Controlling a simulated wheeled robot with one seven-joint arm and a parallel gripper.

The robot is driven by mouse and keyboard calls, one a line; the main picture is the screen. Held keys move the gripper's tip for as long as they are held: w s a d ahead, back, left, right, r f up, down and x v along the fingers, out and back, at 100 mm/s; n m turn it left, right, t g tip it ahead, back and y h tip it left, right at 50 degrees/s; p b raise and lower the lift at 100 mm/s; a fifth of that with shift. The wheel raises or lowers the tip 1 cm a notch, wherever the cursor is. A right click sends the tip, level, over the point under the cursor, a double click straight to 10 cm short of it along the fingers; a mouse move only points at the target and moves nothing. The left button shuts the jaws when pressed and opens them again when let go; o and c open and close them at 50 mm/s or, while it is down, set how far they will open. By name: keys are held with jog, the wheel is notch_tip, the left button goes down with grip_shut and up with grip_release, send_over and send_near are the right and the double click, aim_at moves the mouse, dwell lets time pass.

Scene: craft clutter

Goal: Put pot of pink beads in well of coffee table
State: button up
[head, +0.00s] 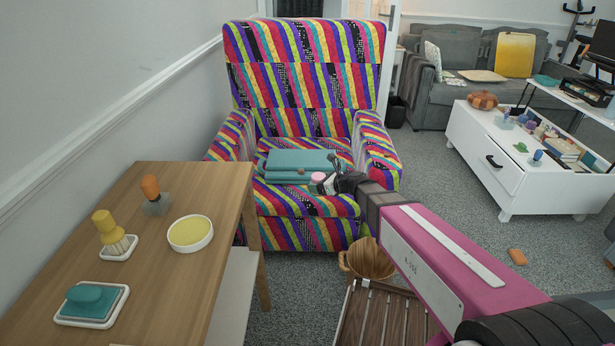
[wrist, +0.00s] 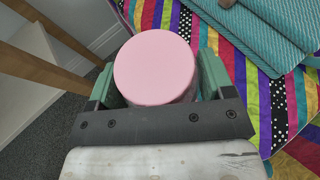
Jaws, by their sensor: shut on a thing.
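The pot of pink beads (wrist: 155,68) has a round pink top and sits between the fingers of my gripper (wrist: 157,85) in the wrist view. My gripper is shut on it. In the head view the pot (head: 318,178) shows small and pink at the end of my arm, in front of the striped armchair. The white coffee table (head: 484,146) stands at the right, away from my gripper.
A striped armchair (head: 300,85) holds a teal folded item (head: 298,160). A wooden side table (head: 160,290) at left carries a yellow-topped dish (head: 190,233) and other items. A wooden basket (head: 369,262) and an orange block (head: 517,257) are on the floor. Grey carpet (head: 440,190) lies open before the coffee table.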

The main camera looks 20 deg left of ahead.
jog(key=w+f, duration=0.2)
jog(key=w, duration=0.1)
jog(key=w+a+f, duration=0.1)
jog(key=w+f, duration=0.1)
jog(key=w, duration=0.2)
jog(key=w+a+f, duration=0.1)
jog(key=w+f, duration=0.2)
jog(key=w, duration=0.1)
jog(key=shift+w+a, duration=0.15)
jog(key=shift+f, duration=1.95)
jog(key=shift+f, duration=0.15)
jog(key=o, duration=0.7)
